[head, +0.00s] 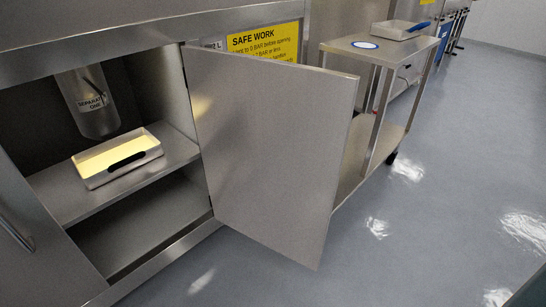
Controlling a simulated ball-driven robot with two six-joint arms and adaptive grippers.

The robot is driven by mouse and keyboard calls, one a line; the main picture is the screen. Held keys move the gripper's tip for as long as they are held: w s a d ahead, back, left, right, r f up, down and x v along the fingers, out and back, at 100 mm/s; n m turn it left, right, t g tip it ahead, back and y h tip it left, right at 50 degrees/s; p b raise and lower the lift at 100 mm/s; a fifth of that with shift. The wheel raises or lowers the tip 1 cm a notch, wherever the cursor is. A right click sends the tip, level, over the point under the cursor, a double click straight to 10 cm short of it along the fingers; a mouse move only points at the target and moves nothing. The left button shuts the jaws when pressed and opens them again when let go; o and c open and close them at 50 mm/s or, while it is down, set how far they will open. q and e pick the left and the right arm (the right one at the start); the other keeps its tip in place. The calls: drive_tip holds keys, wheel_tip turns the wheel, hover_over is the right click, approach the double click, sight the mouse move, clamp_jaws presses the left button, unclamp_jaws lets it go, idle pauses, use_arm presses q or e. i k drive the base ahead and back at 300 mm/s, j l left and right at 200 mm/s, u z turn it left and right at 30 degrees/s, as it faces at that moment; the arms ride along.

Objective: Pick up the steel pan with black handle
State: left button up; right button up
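The steel pan with black handle (92,182) sits on the shelf inside the open cabinet at the left. It is rectangular and shallow, with a pale yellow inside that may be liquid or a lit floor. Its black handle (127,160) is on the side facing me. A steel cylinder labelled "SEPARATOR ONE" (90,105) hangs just above and behind the pan. Neither of my grippers is in view.
An open cabinet door (270,145) stands out to the right of the pan. Another door with a bar handle (17,233) is at the left. A trolley (345,45) carries a blue-handled pan (398,30) and a blue-rimmed disc (364,44). The floor (450,190) at right is clear.

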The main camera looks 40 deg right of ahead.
sight(120, 155)
drive_tip(key=k+l+u, duration=0.1)
drive_tip(key=l, duration=0.25)
drive_tip(key=l+u, duration=0.1)
drive_tip(key=l, duration=0.3)
drive_tip(key=k+l+u, duration=0.1)
drive_tip(key=l, duration=0.25)
drive_tip(key=k+l+u, duration=0.1)
drive_tip(key=l, duration=0.25)
drive_tip(key=k+l+u, duration=0.1)
drive_tip(key=k+l, duration=0.15)
drive_tip(key=k+l+u, duration=0.1)
drive_tip(key=l, duration=0.3)
drive_tip(key=i+l+u, duration=0.15)
drive_tip(key=l, duration=0.35)
drive_tip(key=l+u, duration=0.15)
drive_tip(key=l, duration=0.3)
drive_tip(key=i+l+u, duration=0.15)
drive_tip(key=l, duration=0.35)
drive_tip(key=i+j+z, duration=0.15)
drive_tip(key=j+z, duration=0.15)
drive_tip(key=j, duration=0.3)
drive_tip(key=k+j+z, duration=0.15)
drive_tip(key=j, duration=0.35)
drive_tip(key=i+j+z, duration=0.1)
drive_tip(key=i+j, duration=0.15)
drive_tip(key=j, duration=0.15)
drive_tip(key=i+j+z, duration=0.15)
drive_tip(key=j, duration=0.25)
drive_tip(key=i, duration=0.1)
